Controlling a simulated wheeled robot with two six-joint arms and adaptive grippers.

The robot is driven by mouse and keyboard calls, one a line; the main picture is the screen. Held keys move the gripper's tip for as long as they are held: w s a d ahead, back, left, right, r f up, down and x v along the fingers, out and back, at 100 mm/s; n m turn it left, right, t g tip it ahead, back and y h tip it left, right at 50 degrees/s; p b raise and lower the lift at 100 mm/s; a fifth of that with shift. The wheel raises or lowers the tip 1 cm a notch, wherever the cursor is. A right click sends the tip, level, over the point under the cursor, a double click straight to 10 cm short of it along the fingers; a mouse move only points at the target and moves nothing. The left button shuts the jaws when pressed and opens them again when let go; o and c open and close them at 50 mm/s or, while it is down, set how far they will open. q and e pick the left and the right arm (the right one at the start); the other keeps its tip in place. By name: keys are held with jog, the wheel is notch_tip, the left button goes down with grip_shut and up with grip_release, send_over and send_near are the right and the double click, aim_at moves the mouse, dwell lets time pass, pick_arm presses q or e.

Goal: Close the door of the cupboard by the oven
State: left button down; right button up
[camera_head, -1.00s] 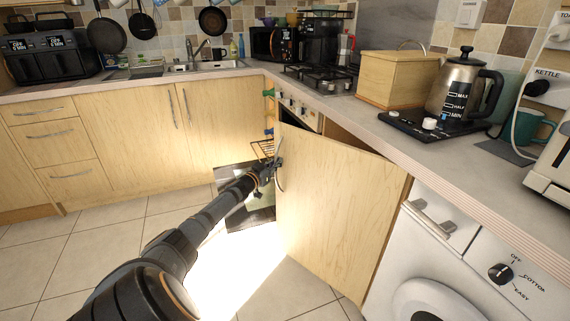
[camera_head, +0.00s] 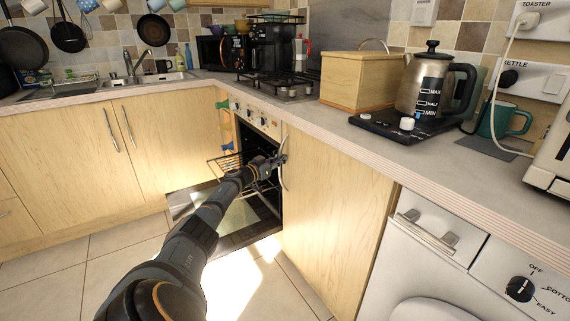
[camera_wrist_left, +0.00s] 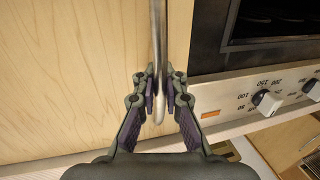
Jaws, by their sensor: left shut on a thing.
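The light wooden cupboard door (camera_head: 335,210) stands just right of the oven (camera_head: 262,150), nearly in line with the cabinet front; I cannot tell if it is fully flush. Its curved metal handle (camera_head: 283,178) runs upright by the edge nearest the oven. My left gripper (camera_head: 277,161) is shut on this handle. In the left wrist view the fingers (camera_wrist_left: 158,90) close around the metal handle (camera_wrist_left: 159,40), with the door (camera_wrist_left: 70,70) on the left and the oven control panel (camera_wrist_left: 265,100) on the right. My right gripper is not in view.
The oven door (camera_head: 245,222) hangs open low beside my left arm, with a wire rack (camera_head: 226,165) sticking out. The white washing machine (camera_head: 425,260) is right of the cupboard. The worktop (camera_head: 335,125) above holds a wooden box (camera_head: 358,82) and a kettle (camera_head: 424,88).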

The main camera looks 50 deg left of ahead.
aim_at(287, 133)
pick_arm(q)
jog(key=shift+f, duration=0.1)
jog(key=c, duration=1.7)
grip_release()
jog(key=shift+d, duration=0.1)
notch_tip(287, 133, up, 10)
jog(key=shift+r, duration=0.1)
